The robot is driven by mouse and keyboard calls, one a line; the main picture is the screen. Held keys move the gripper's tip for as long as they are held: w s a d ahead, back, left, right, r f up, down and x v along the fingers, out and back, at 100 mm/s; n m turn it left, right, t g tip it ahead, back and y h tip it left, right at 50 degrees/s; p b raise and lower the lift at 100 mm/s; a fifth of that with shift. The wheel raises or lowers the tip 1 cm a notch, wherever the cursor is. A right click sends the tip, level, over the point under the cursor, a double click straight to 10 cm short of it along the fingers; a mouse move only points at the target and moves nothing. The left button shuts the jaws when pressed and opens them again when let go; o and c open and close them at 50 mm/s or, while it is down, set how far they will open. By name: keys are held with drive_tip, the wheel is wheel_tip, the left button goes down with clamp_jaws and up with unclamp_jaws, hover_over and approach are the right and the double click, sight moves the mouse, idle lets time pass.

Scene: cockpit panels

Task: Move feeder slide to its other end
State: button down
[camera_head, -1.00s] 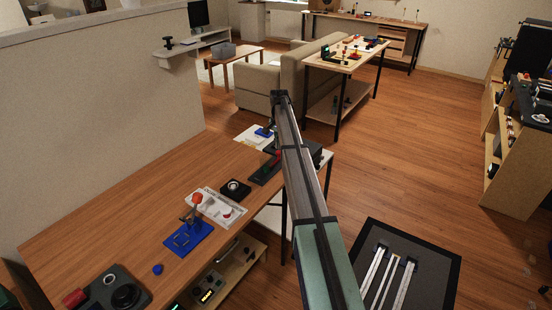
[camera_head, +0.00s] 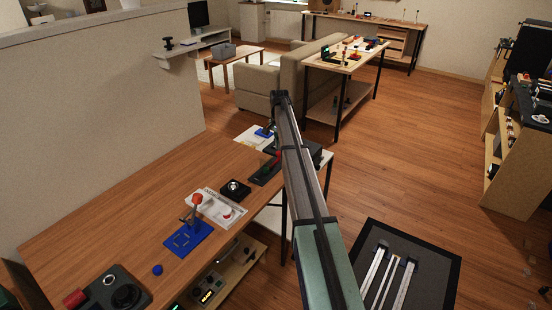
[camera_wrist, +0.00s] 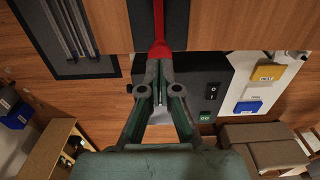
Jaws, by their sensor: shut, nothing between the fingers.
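A long red piece (camera_wrist: 159,25), which looks like the feeder slide, runs along a dark base (camera_wrist: 178,25) in the wrist view and widens near my fingertips. The dark base also shows at the far end of the wooden table (camera_head: 120,210) in the head view. My gripper (camera_wrist: 160,68) is shut and empty, its fingertips at the wide end of the red piece. Whether they touch it I cannot tell. My arm partly hides this spot in the head view.
A black box (camera_wrist: 205,88) with a switch and a green GO button is beside my gripper. A white panel with yellow (camera_wrist: 268,72) and blue (camera_wrist: 248,107) parts lies to its right. A red-knobbed lever (camera_head: 196,200) stands on the table.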

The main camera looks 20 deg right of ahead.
drive_tip(key=shift+f+b, duration=0.3)
drive_tip(key=shift+f, duration=0.85)
idle(1.2)
drive_tip(key=shift+s+a, duration=0.5)
drive_tip(key=shift+a, duration=0.25)
drive_tip(key=shift+s+a, duration=0.5)
drive_tip(key=shift+a, duration=0.25)
drive_tip(key=shift+s+a, duration=0.5)
drive_tip(key=shift+a, duration=0.25)
idle(1.2)
drive_tip(key=shift+p, duration=0.3)
wheel_tip(320, 180, up, 7)
drive_tip(key=p, duration=0.3)
idle(0.4)
drive_tip(key=shift+w, duration=0.1)
